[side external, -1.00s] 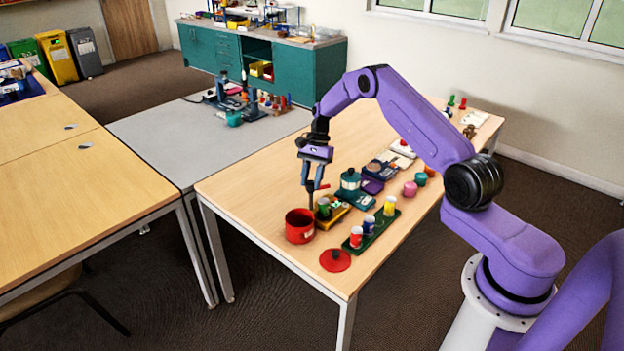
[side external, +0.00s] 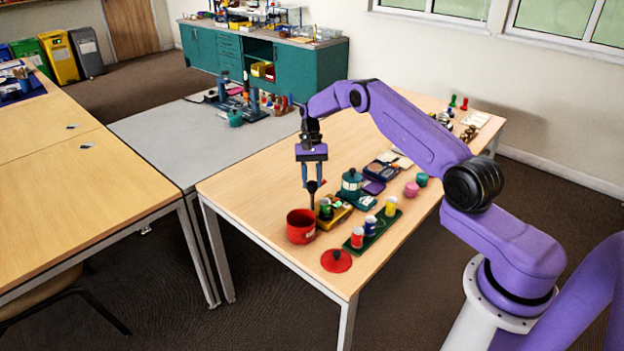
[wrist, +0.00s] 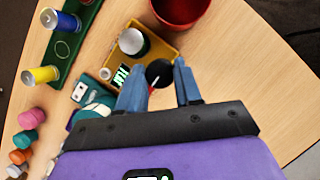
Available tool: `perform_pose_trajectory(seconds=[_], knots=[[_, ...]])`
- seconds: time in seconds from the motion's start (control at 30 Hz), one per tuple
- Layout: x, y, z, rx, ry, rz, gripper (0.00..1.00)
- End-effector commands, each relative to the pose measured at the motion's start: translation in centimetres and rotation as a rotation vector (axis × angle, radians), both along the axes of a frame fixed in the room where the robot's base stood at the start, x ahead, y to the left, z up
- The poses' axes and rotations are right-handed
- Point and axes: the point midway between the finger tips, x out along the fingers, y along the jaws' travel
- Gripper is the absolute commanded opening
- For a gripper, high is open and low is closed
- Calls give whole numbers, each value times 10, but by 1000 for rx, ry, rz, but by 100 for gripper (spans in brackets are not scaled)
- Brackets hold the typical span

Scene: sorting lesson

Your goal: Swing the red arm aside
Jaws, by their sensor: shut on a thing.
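My gripper (side external: 312,187) is low over the left part of the table, fingers pointing down, just above a yellow tray (wrist: 176,53). In the wrist view my gripper (wrist: 160,78) has its fingers on both sides of a thin red arm (wrist: 152,89), shut on it. Only a short piece of the red arm shows; the rest is hidden by the fingers. A round black knob (wrist: 159,73) sits at the fingertips.
A red pot (side external: 301,230) stands left of the tray, with a red lid (side external: 336,261) in front. A green rack (side external: 374,233) holds several small cans. A teal canister (side external: 351,183) stands behind the tray. The table left of my gripper is clear.

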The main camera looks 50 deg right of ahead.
Motion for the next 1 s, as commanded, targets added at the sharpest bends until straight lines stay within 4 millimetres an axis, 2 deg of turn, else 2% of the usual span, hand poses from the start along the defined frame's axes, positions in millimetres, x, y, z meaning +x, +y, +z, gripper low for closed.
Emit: perform_pose_trajectory(seconds=[0.3, 0.33, 0.4, 0.77, 1.0], knots=[[0, -1, 1, 0, 0, 3, 4], [0, -1, 1, 0, 0, 3, 41], [0, 0, 0, 0, 0, 3, 59], [1, -1, 4, 0, -3, 1, 59], [11, -11, 34, -1, -6, 1, 59]])
